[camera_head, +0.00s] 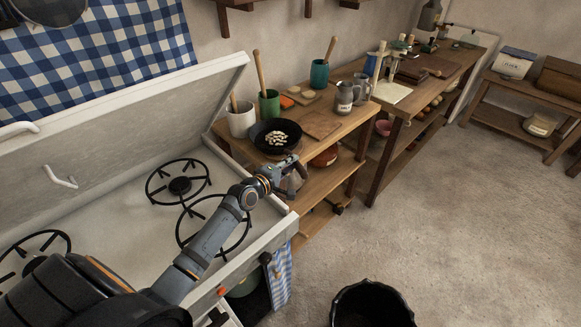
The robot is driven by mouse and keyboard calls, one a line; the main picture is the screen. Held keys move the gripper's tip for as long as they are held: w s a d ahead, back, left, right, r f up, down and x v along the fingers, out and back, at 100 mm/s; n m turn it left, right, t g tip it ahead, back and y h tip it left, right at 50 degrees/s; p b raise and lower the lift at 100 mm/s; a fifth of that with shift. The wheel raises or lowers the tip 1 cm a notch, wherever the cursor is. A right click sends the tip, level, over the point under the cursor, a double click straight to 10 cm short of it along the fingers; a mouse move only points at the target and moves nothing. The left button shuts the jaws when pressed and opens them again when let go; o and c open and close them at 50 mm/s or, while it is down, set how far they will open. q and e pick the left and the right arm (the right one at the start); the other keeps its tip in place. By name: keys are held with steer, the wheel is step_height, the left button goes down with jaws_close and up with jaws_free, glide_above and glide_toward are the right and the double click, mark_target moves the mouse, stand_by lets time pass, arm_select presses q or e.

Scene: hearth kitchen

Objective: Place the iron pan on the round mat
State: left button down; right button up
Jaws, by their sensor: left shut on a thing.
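The iron pan (262,139) is black and round, with several pale pieces in it. It is at the near left end of the wooden counter, just beyond the white stove's edge. My left gripper (291,172) is at the pan's near side, shut on what seems to be its handle, which the gripper mostly hides. The pan looks about level; I cannot tell whether it rests on the counter or is held just above. I cannot make out the round mat; the pan may cover it. My right gripper is out of view.
The white stove (107,205) with black burners lies below my left arm. A wooden board (322,124) lies right of the pan. A black bin (371,290) stands on the floor.

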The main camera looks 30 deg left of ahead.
arm_select(q)
steer(key=c, duration=1.2)
jaws_free()
steer(key=shift+s, duration=0.1)
steer(key=shift+o, duration=0.2)
steer(key=p+v, duration=0.6)
steer(key=v, duration=0.6)
steer(key=shift+r, duration=0.1)
